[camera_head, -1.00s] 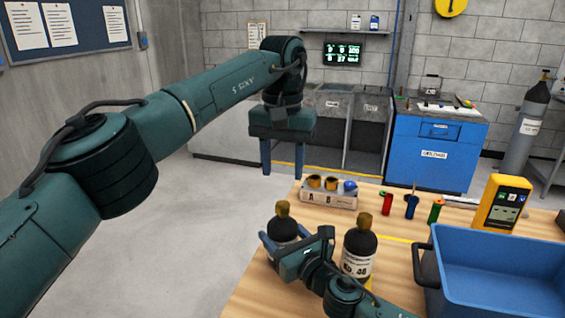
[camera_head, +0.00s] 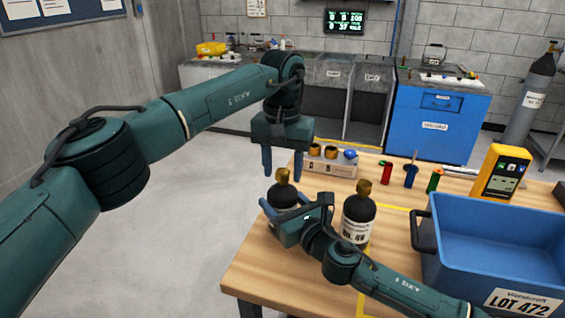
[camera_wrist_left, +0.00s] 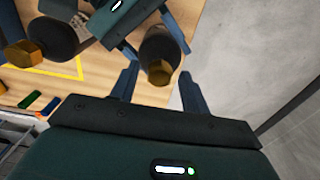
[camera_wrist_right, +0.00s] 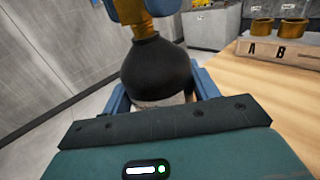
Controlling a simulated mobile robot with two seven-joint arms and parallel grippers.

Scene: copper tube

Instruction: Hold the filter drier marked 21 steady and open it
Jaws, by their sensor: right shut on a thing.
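A black filter drier (camera_head: 283,194) with a brass cap (camera_head: 282,175) stands upright at the table's left edge; its label is hidden. My right gripper (camera_wrist_right: 158,95) is shut on its body, below the cap. My left gripper (camera_head: 282,172) points down over it, open, its fingers on either side of the cap. The cap shows between the spread fingers in the left wrist view (camera_wrist_left: 159,72); I cannot tell if they touch it. A second black drier (camera_head: 357,222) with a brass cap stands just to the right, its label partly hidden by my right arm.
A holder marked A and B (camera_head: 330,169) with brass pieces and a blue one stands behind the driers. Red, blue (camera_head: 411,175) and green small items and a yellow meter (camera_head: 502,172) are further right. A blue crate (camera_head: 490,285) marked LOT 472 fills the table's right side.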

